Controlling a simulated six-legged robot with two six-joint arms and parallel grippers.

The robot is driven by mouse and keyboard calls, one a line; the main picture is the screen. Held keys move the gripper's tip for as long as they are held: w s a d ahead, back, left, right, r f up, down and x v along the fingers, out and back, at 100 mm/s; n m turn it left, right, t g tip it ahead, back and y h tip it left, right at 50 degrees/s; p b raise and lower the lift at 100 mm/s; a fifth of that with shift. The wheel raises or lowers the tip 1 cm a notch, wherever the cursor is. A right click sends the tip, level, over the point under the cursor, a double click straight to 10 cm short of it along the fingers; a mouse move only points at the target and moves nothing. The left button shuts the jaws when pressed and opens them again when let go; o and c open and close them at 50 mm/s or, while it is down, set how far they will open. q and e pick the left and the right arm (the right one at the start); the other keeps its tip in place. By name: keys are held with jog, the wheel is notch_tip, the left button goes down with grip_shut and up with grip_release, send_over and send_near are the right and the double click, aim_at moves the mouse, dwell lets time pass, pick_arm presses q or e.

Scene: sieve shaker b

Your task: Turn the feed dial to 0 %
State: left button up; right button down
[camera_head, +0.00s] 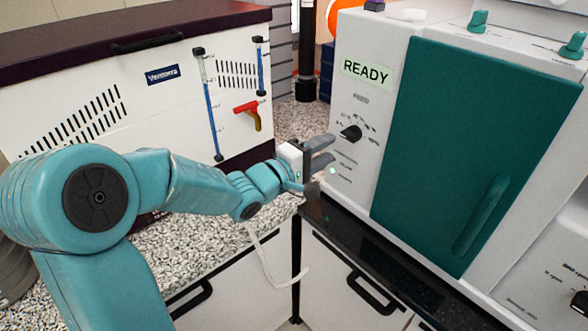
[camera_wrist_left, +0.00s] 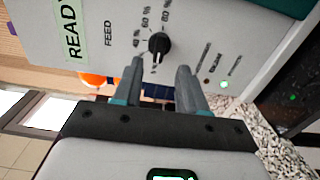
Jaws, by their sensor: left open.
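The feed dial (camera_head: 350,132) is a small black knob on the white front panel, under the READY display (camera_head: 367,71) and the FEED label. In the left wrist view the dial (camera_wrist_left: 159,44) sits just beyond the fingertips, with percent marks such as 40 %, 60 % and 80 % around it. I cannot tell exactly which mark it points at. My left gripper (camera_head: 327,151) is open and empty, in front of the panel, a little below and left of the dial. In the left wrist view its fingers (camera_wrist_left: 161,69) point toward the dial with a gap between them. My right gripper is not in view.
The teal door (camera_head: 475,150) with its upright handle (camera_head: 482,215) is right of the panel. A small green light (camera_head: 332,171) shows low on the panel. A white Ventura cabinet (camera_head: 130,100) stands left, behind my left arm. The speckled counter (camera_head: 185,250) lies below.

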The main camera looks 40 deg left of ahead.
pick_arm(q)
jog(key=s, duration=1)
jog(key=shift+a+b, duration=0.3)
jog(key=shift+a, duration=0.05)
jog(key=shift+s, duration=0.1)
jog(key=w+d+f+m+g, duration=0.2)
jog(key=d+f+g, duration=0.1)
jog(key=f, duration=0.6)
jog(key=w+d+f+m+g+h, duration=0.15)
jog(key=d+f, duration=0.25)
jog(key=f, duration=0.5)
jog(key=w+d+f+m+g+y, duration=0.1)
jog(key=d+f+m+g, duration=0.15)
jog(key=f, duration=0.65)
jog(key=s+d+f+m+g+h, duration=0.2)
jog(key=s+d+f+m+g, duration=0.7)
jog(key=s+d+f, duration=0.6)
jog(key=shift+s+d+f+g, duration=0.2)
jog(key=shift+s+f+g, duration=0.6)
jog(key=shift+s+f, duration=0.15)
jog(key=shift+w, duration=0.15)
